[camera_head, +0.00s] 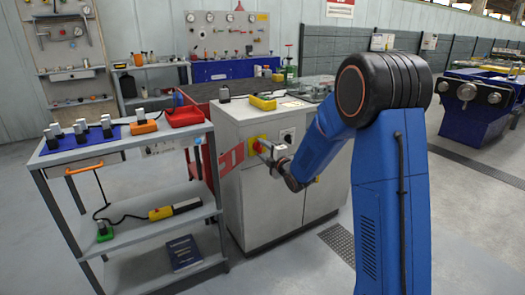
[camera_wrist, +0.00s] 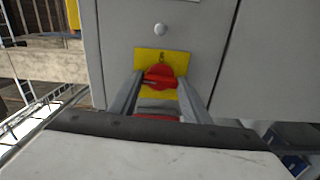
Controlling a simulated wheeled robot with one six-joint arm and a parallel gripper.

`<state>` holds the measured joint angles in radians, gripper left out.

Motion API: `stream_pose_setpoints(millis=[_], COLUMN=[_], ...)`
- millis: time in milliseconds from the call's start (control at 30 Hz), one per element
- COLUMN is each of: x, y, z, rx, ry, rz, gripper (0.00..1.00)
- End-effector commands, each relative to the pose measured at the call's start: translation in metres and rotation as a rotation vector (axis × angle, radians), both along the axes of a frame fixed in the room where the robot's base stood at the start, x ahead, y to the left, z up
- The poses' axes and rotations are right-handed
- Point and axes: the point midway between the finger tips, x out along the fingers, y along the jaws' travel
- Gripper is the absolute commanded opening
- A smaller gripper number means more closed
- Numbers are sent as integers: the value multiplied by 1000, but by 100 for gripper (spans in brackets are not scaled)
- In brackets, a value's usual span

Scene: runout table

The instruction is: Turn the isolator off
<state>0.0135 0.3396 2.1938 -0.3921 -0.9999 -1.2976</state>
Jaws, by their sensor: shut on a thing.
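The isolator is a red rotary knob (camera_wrist: 160,74) on a yellow plate (camera_wrist: 150,55). It is mounted on the front of a grey cabinet (camera_head: 238,128), and the yellow plate also shows in the head view (camera_head: 252,144). My gripper (camera_wrist: 161,84) has its two grey fingers on either side of the knob and is shut on it. In the head view my gripper (camera_head: 268,149) reaches the cabinet front from the right and partly hides the knob. The knob's exact angle and any position marks are too small or hidden to read.
A grey shelf trolley (camera_head: 135,148) stands close left of the cabinet, with a red tray (camera_head: 185,116) and several small items on top. A yellow device (camera_head: 263,103) lies on the cabinet top. Open floor lies in front of the trolley and cabinet.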

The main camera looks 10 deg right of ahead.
Motion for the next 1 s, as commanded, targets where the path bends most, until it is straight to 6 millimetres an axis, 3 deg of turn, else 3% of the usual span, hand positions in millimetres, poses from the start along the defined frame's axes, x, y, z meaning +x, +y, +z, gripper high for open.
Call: stream_pose_setpoints(millis=[633, 667, 733, 1000], x=[-1, -1, -1, -1], y=[1, 1, 1, 0], z=[-2, -2, -2, -1], rx=[-53, -53, -51, -51], ry=[-13, -13, -14, -15], rz=[2, 2, 2, 1], gripper=[21, 45, 62, 62])
